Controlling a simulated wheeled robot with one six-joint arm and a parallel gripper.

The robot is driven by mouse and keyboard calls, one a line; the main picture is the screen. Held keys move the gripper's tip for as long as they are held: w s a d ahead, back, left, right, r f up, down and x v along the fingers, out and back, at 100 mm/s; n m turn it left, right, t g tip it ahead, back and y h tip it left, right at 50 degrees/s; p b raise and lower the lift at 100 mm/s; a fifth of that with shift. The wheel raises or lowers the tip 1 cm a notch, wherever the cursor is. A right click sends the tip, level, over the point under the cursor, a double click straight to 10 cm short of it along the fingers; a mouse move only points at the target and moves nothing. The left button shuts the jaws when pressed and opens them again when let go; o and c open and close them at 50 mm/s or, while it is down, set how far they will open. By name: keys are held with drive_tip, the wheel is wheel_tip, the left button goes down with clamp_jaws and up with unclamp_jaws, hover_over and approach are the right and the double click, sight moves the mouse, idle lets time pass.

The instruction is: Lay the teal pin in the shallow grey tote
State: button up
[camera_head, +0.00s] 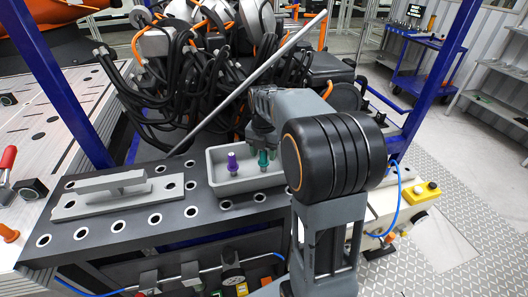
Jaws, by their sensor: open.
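The shallow grey tote (222,188) sits on the dark perforated bench top, left of my arm. The teal pin (263,160) shows inside the tote's outline, looking upright, directly below my gripper (264,146). My gripper points down over the tote and is open. The fingertips are small and dark here, so I cannot tell whether they touch the pin. A purple pin (232,163) stands upright in the tote, left of the teal one. My arm hides the right end of the tote.
A grey bracket plate (120,192) lies on the bench left of the tote. A drive unit with black and orange cables (190,75) stands behind, with a slanted light bar (250,80) crossing in front of it. Blue posts (55,85) rise at both sides.

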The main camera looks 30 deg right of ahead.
wheel_tip(320, 180, up, 11)
drive_tip(key=s+a+f+m+t, duration=0.2)
drive_tip(key=s+a+f+m, duration=0.2)
drive_tip(key=s+m, duration=0.4)
drive_tip(key=s+a+f+m+t, duration=0.2)
drive_tip(key=s+a+f+m, duration=0.3)
drive_tip(key=m, duration=1.4)
drive_tip(key=shift+s+a, duration=0.2)
drive_tip(key=shift+s, duration=1.3)
